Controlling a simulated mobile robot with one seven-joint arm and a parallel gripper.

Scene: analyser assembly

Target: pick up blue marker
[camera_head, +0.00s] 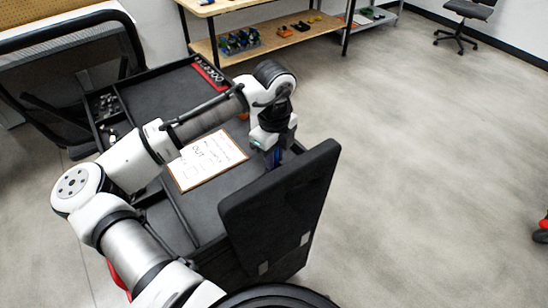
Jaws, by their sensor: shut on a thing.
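My gripper (272,150) is at the right side of the dark cart top, pointing down, just behind the upright black panel. It is shut on the blue marker (277,157), of which a small blue part shows at the fingertips. The panel hides the lower part of the fingers and marker, so I cannot tell whether the marker touches the cart surface.
A clipboard with a written white sheet (207,160) lies on the cart (160,92) left of my gripper. The black panel (285,205) stands close in front. A red tray of sockets (209,74) lies at the back edge. Open floor is at right.

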